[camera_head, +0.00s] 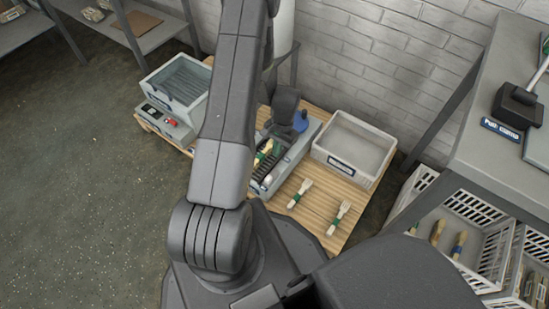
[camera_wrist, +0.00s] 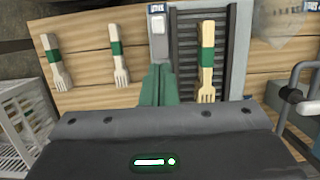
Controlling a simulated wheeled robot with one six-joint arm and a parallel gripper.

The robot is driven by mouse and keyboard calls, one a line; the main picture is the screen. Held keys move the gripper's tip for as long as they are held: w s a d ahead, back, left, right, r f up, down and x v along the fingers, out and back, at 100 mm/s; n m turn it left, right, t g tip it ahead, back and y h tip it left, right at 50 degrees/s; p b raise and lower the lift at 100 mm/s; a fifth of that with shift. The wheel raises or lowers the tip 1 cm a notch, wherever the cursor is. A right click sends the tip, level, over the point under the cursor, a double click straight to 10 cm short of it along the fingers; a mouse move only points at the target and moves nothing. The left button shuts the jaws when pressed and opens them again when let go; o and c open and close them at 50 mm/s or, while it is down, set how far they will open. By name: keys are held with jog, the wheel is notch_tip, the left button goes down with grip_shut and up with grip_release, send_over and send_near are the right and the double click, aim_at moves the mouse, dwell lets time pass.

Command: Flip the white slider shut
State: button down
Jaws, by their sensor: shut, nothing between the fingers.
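In the wrist view, a small white slider (camera_wrist: 158,26) sits in a grey upright strip beside a dark slatted bed, under a blue-and-white label (camera_wrist: 157,7). My gripper (camera_wrist: 160,68) is shut and empty, its green fingers together just below the slider in the picture. Whether the fingertips touch the slider or its strip, I cannot tell. In the head view, the grey press (camera_head: 293,168) stands on a wooden pallet, partly hidden behind my arm. The slider cannot be made out there.
A wooden fork with a green band (camera_wrist: 207,60) lies on the slatted bed. Two more forks (camera_wrist: 119,55) (camera_wrist: 56,62) lie on the pallet boards (camera_head: 318,222). A pale empty bin (camera_head: 383,171) stands right of the press, and a grey bin (camera_head: 180,84) stands left. A metal handle (camera_wrist: 292,94) shows at right.

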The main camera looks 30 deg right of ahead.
jog(key=shift+v, duration=1.5)
jog(key=b, duration=0.3)
send_over(278, 171)
jog(key=a, duration=0.2)
jog(key=x, duration=0.3)
jog(key=d+x, duration=0.1)
jog(key=x, duration=0.2)
jog(key=d+x, duration=0.1)
jog(key=x, duration=0.2)
jog(key=shift+w+f, duration=0.2)
jog(key=shift+f, duration=0.25)
jog(key=d+f, duration=0.1)
jog(key=w+d+f, duration=0.1)
jog(key=d+f, duration=0.1)
jog(key=f, duration=0.1)
jog(key=shift+w+d+b, duration=0.15)
jog(key=shift+w+b, duration=0.2)
jog(key=shift+b, duration=0.05)
jog(key=shift+w+d+r, duration=0.1)
jog(key=shift+w+d, duration=0.05)
jog(key=shift+d, duration=0.1)
